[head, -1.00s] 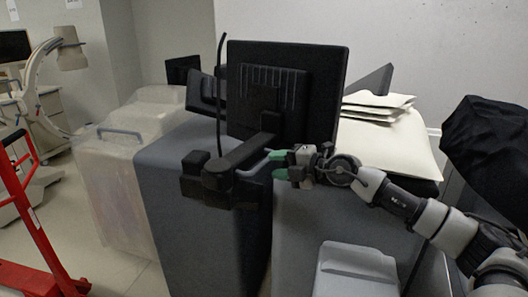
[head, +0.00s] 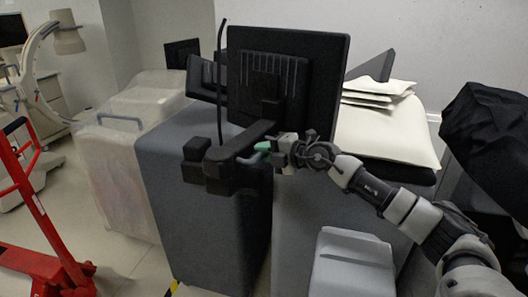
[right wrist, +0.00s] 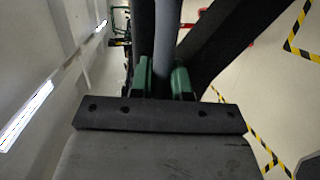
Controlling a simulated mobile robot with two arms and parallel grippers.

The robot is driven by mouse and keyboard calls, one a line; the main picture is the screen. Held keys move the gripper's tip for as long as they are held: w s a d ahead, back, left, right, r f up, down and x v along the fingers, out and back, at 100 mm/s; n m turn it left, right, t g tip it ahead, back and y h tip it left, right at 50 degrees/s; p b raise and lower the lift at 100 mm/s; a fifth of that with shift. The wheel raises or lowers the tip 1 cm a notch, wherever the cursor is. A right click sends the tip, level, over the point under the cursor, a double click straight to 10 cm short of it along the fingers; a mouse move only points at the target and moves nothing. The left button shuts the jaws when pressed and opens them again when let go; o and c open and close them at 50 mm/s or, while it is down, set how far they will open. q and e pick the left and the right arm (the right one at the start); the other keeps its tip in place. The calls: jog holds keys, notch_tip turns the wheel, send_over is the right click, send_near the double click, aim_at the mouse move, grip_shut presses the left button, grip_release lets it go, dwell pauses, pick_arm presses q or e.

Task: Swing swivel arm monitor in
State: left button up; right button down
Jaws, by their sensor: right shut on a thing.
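The black monitor (head: 325,75) stands with its back towards me in the head view, upright above grey covered carts. Its dark swivel arm (head: 240,142) runs from the back of the monitor down left to a boxy joint (head: 215,168). My right gripper (head: 263,147) reaches in from the right and is shut on the swivel arm. In the right wrist view, the green fingers (right wrist: 162,78) sit either side of a grey bar (right wrist: 166,35). The exact contact is partly hidden in the head view. My left gripper is not in view.
Grey covered carts (head: 195,215) stand below the monitor. Cream folders (head: 385,135) lie to its right. A black draped object (head: 490,135) is at the far right. A red wheeled frame (head: 35,205) stands left, with open floor (head: 125,260) beside it.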

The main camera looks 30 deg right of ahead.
jog(key=w+n+g+y+b, duration=0.2)
jog(key=w+n+y+b, duration=0.1)
jog(key=shift+b, duration=0.35)
dwell(0.3)
jog(key=c, duration=1.1)
grip_release()
jog(key=shift+s, duration=0.1)
